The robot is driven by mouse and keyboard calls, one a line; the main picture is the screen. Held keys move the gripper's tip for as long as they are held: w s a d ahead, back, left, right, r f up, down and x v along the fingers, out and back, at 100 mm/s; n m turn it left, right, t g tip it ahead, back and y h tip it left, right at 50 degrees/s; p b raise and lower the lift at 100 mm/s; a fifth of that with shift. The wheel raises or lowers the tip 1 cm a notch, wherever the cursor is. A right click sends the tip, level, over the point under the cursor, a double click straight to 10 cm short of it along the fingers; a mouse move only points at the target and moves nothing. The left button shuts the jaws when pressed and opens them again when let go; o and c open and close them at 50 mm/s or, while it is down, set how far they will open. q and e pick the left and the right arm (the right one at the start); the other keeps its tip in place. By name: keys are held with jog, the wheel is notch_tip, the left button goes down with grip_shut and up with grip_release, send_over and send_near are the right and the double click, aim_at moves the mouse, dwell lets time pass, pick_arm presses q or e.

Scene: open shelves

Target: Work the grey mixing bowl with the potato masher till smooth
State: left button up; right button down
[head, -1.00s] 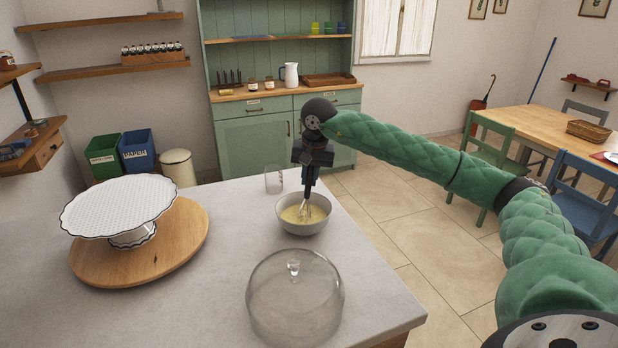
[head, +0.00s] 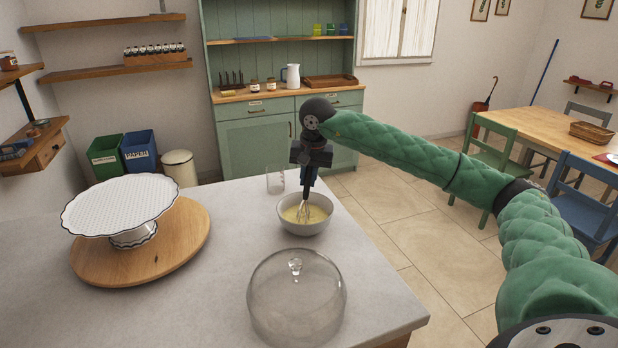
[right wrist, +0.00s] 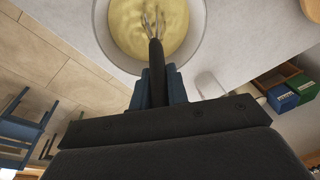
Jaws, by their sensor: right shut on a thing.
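The grey mixing bowl (head: 304,229) stands on the worktop near its right edge, with a pale yellow mixture (head: 318,215) inside. My right gripper (head: 309,180) is above the bowl, pointing down, shut on the dark handle of a tool. The tool ends in thin wire loops and looks like a whisk (head: 304,210), not a potato masher. Its wires dip into the mixture. In the right wrist view the blue fingers (right wrist: 160,85) hold the dark handle, and the wires sit in the yellow mixture (right wrist: 124,28). My left gripper is out of view.
A clear glass (head: 275,181) stands just behind the bowl. A glass dome (head: 296,305) with a knob stands in front of it. A white cake stand (head: 118,207) is on a round wooden board (head: 190,238) at left. The worktop (head: 225,220) between is clear.

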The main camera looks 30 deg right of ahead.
jog(key=shift+s+f, duration=0.1)
jog(key=shift+s+d+b, duration=0.35)
jog(key=shift+s+b, duration=0.05)
jog(key=shift+s, duration=0.1)
jog(key=shift+w+d, duration=0.1)
jog(key=shift+d, duration=0.05)
jog(key=shift+w+d, duration=0.3)
jog(key=shift+d, duration=0.15)
jog(key=shift+w, duration=0.1)
